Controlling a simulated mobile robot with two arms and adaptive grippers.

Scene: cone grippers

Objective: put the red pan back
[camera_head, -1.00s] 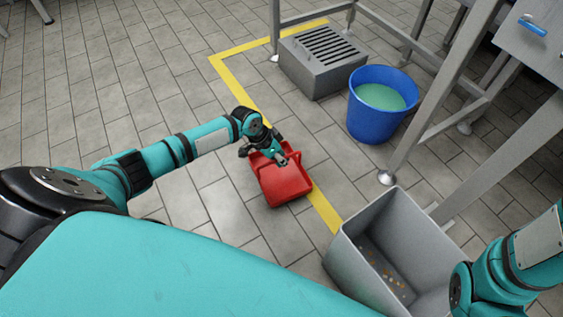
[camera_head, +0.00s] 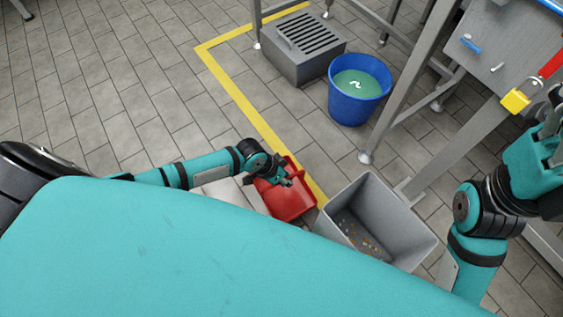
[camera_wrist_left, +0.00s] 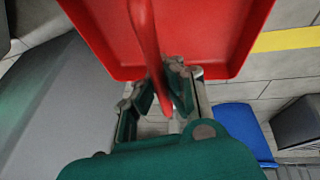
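The red pan (camera_head: 287,204) is a dustpan-like scoop beside the left wall of the grey bin, over the yellow floor line. My left gripper (camera_head: 284,181) is at the pan's far edge. In the left wrist view the pan (camera_wrist_left: 200,35) fills the top, and its red handle (camera_wrist_left: 150,45) runs down between the fingers of my left gripper (camera_wrist_left: 160,95), which look closed around it. I cannot tell whether the pan touches the floor. My right arm is at the right edge; its gripper end (camera_head: 552,112) is partly cut off and its fingers are unclear.
The open grey bin (camera_head: 408,248) holds small scraps. A blue bucket (camera_head: 355,109) with greenish liquid and a grey grated box (camera_head: 297,69) stand farther back. Metal table legs rise at right, near a yellow item (camera_head: 515,101) with a red strip. Tiled floor at left is clear.

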